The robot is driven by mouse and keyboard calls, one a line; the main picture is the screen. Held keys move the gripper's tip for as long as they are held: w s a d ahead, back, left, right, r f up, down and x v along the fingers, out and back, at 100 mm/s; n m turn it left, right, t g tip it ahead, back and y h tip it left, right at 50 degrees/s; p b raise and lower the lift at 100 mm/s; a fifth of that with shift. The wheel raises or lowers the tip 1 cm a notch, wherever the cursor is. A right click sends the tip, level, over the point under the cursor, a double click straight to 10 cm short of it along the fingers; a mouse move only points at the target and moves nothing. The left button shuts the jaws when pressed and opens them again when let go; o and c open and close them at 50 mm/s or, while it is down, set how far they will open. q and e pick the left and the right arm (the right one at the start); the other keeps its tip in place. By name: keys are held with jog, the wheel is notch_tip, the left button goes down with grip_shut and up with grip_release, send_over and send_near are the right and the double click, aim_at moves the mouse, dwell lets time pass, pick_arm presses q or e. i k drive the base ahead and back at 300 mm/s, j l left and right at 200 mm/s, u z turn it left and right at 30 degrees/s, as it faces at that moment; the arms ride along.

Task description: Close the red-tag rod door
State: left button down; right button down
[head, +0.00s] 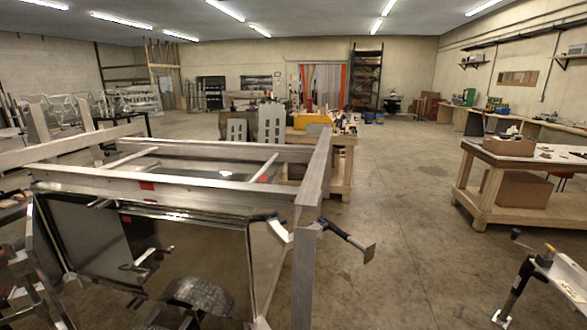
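An aluminium trailer frame (100,182) fills the left and middle foreground. A red tag (147,185) sits on its near top rail. Below that rail is a large shiny panel (190,255) that mirrors the surroundings; I cannot tell whether it is the rod door or how far open it is. Thin pale rods (127,158) lie across the top of the frame. A second small red patch (265,179) shows under the right rod. A dark-handled bar (345,238) sticks out at the frame's near right corner post. I can make out neither of my grippers.
A clamp-like tool (518,290) stands at the bottom right on a metal piece. A wooden workbench (480,214) with a box (510,147) is on the right. Another cluttered bench (340,182) stands behind the frame. The concrete floor (410,230) between them is clear.

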aim_at(40, 255)
jog(key=k+j+u, duration=0.3)
jog(key=j, duration=0.15)
jog(key=j+u, duration=0.25)
jog(key=j, duration=0.2)
jog(key=k+j+u, duration=0.15)
jog(key=j+u, duration=0.15)
jog(key=j, duration=0.25)
jog(key=j+u, duration=0.3)
jog(key=j, duration=0.2)
